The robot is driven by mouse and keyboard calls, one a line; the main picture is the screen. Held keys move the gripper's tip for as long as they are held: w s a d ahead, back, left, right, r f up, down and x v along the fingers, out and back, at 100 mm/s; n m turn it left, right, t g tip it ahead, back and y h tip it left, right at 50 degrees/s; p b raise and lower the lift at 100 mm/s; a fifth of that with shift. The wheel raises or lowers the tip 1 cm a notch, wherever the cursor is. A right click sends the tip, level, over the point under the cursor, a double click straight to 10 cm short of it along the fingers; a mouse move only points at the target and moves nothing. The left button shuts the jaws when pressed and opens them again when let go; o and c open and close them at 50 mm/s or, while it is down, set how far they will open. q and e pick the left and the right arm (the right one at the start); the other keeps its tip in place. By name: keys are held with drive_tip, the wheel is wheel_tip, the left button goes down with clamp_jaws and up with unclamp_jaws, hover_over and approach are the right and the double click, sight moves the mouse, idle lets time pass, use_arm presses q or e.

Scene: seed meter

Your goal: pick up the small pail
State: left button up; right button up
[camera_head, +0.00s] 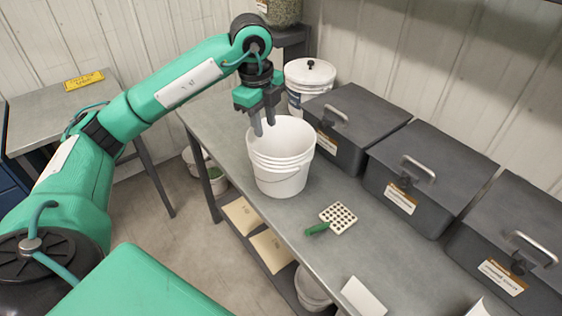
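A white open pail (283,178) stands upright on the grey metal bench, near its left edge. My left gripper (264,130) points down at the pail's back-left rim. Its two dark fingers have a narrow gap between them, and their tips overlap the pail's mouth in the picture. I cannot tell whether they touch the rim, and I see nothing clearly gripped. My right gripper is not in view.
Dark lidded bins (420,175) line the bench's wall side. A lidded white bucket (309,76) stands behind the pail. A holed white plate with a green handle (338,218) lies in front. More buckets sit below, and a side table (58,116) stands left.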

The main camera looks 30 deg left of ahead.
sight(263, 155)
use_arm(q)
drive_tip(key=shift+y, duration=0.3)
drive_tip(key=f, duration=0.2)
drive_tip(key=f+p, duration=0.1)
drive_tip(key=f, duration=0.2)
drive_tip(key=a+f, duration=0.1)
drive_tip(key=f, duration=0.2)
drive_tip(key=shift+w+f+p, duration=0.1)
drive_tip(key=shift+w+p, duration=0.2)
drive_tip(key=shift+p, duration=0.05)
wheel_tip(263, 155, down, 4)
drive_tip(key=shift+a+f+p, duration=0.1)
drive_tip(key=shift+a+p, duration=0.05)
drive_tip(key=shift+p, duration=0.95)
drive_tip(key=shift+w+f, duration=0.1)
drive_tip(key=shift+f, duration=0.45)
clamp_jaws()
drive_tip(key=shift+r, duration=0.1)
